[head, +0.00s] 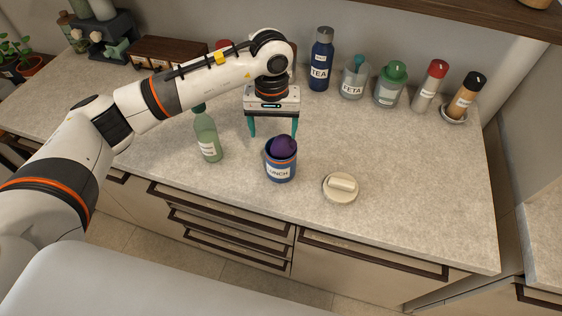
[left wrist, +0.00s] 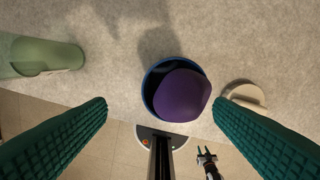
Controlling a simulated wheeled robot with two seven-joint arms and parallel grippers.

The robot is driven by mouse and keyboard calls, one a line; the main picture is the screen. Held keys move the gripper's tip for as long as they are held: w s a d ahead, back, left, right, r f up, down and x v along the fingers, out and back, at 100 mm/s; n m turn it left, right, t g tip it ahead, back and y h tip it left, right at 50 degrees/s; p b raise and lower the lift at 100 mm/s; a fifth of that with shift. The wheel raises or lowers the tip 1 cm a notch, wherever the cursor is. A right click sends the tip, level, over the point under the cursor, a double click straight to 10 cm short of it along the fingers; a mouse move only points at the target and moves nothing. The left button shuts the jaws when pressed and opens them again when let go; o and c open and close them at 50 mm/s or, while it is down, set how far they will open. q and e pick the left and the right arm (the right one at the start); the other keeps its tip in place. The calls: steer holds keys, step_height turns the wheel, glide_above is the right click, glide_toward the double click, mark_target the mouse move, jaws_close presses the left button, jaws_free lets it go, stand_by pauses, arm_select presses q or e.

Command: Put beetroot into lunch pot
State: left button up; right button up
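The purple beetroot (head: 284,146) sits in the mouth of the blue lunch pot (head: 281,173), partly above the rim. In the left wrist view the beetroot (left wrist: 182,95) fills most of the opening, with the pot's blue rim (left wrist: 148,77) showing on its left. My left gripper (head: 272,132) is open and empty, just above and behind the pot, with its green fingers apart. In the left wrist view its fingers (left wrist: 160,108) stand on either side of the beetroot, not touching it. My right gripper (left wrist: 207,158) shows small and low in the left wrist view, with its fingers apart.
A cream lid (head: 341,188) lies on the counter right of the pot. A green bottle (head: 207,136) stands to the left. A tea bottle (head: 321,59), a feta jar (head: 355,78) and several other containers stand along the wall. The counter's right part is clear.

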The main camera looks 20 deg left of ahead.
arm_select(q)
steer(key=shift+r, duration=0.55)
step_height(320, 180, up, 11)
steer(key=b, duration=0.3)
steer(key=shift+f, duration=0.15)
